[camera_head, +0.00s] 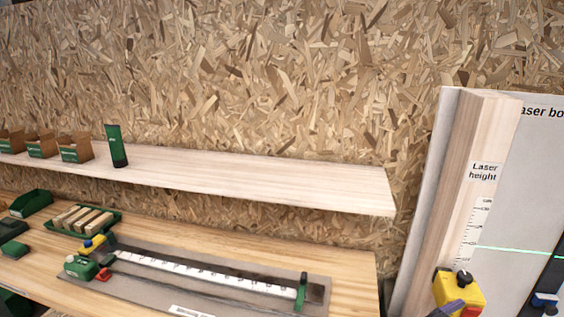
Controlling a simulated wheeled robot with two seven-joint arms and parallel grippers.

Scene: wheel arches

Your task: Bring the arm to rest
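Neither of my grippers shows clearly in the head view, and no arm of mine can be made out. The task names no object. A yellow device with a black knob (458,288) sits at the foot of the upright wooden post (457,190) at the right. A small grey-purple piece overlaps its lower edge at the frame's bottom; I cannot tell what it belongs to.
A wooden shelf (250,182) holds small boxes (76,150) and a dark green tube (116,146). The bench below (345,262) carries a ruler fixture (200,272) and a green tray (85,220) of wooden blocks. A white board (535,170) with a green line stands right.

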